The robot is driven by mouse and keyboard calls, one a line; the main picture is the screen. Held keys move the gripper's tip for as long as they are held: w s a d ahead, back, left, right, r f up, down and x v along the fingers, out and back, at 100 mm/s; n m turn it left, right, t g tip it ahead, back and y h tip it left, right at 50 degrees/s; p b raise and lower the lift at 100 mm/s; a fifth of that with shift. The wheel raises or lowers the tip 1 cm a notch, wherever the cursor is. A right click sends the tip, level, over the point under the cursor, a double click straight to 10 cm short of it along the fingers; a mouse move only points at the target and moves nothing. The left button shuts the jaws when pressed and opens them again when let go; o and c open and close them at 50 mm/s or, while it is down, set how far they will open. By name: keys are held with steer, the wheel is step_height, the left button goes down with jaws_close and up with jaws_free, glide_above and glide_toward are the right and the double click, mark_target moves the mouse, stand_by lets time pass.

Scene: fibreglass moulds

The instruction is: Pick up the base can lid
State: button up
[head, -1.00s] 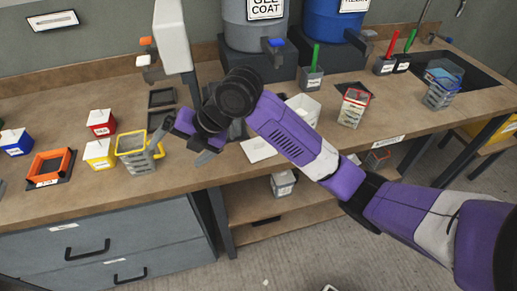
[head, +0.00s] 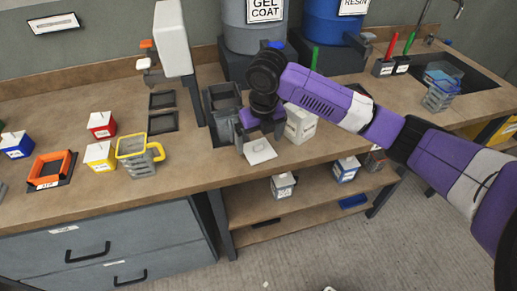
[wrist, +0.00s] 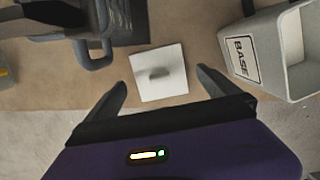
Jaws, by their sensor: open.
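The base can lid (head: 259,151) is a flat white square with a small raised handle, lying on the bench near its front edge. In the wrist view the lid (wrist: 159,75) lies just beyond and between my fingertips, with its grey handle in the middle. My gripper (head: 259,137) is above the lid in the head view. In the wrist view my gripper (wrist: 161,80) is open, one dark finger either side of the lid, and nothing is between the fingers. The white base can (wrist: 262,50), labelled BASE, stands open to the right of the lid.
The base can (head: 300,125) stands close on the right. A dark grey handled container (head: 222,106) is close on the left. A yellow-rimmed jug (head: 137,156) and small coloured cans stand further left. Gel coat (head: 253,25) and resin drums (head: 334,22) are behind.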

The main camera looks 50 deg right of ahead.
mark_target(258, 148)
steer(key=shift+w+f, duration=0.15)
steer(key=shift+f, duration=1.1)
steer(key=c, duration=1.3)
steer(key=shift+r, duration=0.15)
